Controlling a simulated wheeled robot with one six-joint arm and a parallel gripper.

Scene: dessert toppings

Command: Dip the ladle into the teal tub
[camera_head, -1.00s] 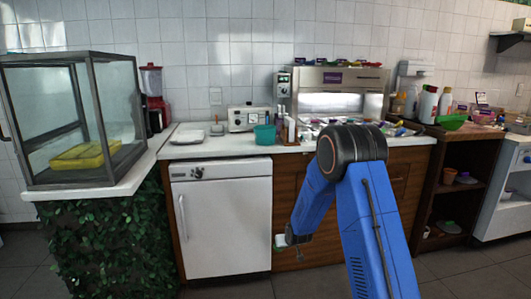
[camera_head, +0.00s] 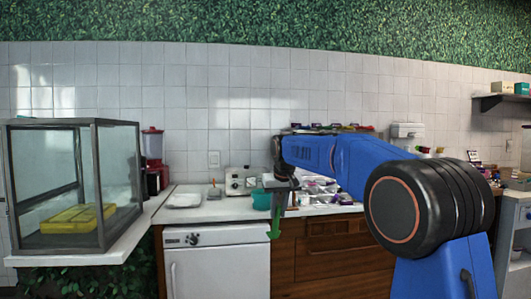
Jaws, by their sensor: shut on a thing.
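The teal tub (camera_head: 261,200) stands on the white counter, left of my gripper (camera_head: 280,184) and partly hidden by it. My gripper is shut, just right of the tub in the picture and above the counter's front edge. A green ladle (camera_head: 275,224) hangs below it, in front of the counter edge and the cabinet. The ladle's grip is small and hard to make out between the fingers. I cannot tell how far in front of the tub the ladle hangs.
A white tray (camera_head: 184,200) and a cream appliance (camera_head: 240,181) stand left of the tub. A glass display case (camera_head: 125,180) is at far left. Small items crowd the counter (camera_head: 345,208) behind my arm. The wall backs it.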

